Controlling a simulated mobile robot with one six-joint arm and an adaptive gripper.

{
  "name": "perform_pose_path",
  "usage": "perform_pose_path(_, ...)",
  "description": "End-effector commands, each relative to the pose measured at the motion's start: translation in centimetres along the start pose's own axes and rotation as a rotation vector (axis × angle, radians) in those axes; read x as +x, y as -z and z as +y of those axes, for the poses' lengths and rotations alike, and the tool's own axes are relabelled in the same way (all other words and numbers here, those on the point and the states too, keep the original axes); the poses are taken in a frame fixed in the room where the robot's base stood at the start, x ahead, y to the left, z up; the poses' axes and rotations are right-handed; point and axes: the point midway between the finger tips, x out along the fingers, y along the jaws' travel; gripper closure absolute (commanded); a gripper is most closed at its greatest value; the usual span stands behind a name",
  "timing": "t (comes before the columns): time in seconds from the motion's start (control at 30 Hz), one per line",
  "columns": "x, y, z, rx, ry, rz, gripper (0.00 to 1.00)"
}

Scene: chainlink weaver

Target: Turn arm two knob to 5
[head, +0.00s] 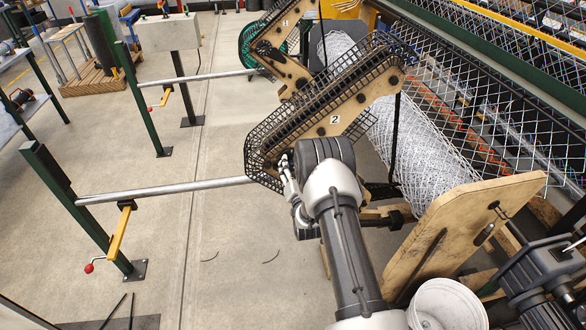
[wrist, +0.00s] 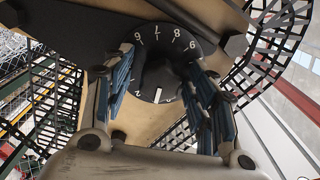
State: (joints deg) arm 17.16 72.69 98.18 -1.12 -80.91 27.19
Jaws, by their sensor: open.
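The arm marked "2" (head: 325,122) is a tan wooden-looking arm with black mesh guards, in the middle of the head view. Its black knob (wrist: 160,72) stands in the middle of the wrist view, on a dark dial with white digits, some of them covered. A white mark on the knob points toward the bottom of the wrist view; the digit beside it is not clear. My gripper (wrist: 161,66) is open, with one blue-padded finger on each side of the knob. I cannot tell whether the pads touch it. The knob is hidden in the head view.
A similar arm marked "1" (head: 285,72) stands behind. A roll of wire mesh (head: 412,160) lies to the right. A wooden panel (head: 455,235) and white bucket (head: 445,305) stand near my arm. A grey bar (head: 165,191) crosses the left side. The concrete floor at left is mostly clear.

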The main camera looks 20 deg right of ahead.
Motion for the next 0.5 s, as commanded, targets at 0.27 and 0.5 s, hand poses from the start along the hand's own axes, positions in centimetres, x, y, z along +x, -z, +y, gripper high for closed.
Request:
perform_pose_path(0.27,0.56,0.00,-0.02,0.000,0.000,-0.001,0.48)
perform_pose_path(0.5,0.54,0.00,-0.02,0.000,0.000,-0.001,0.58)
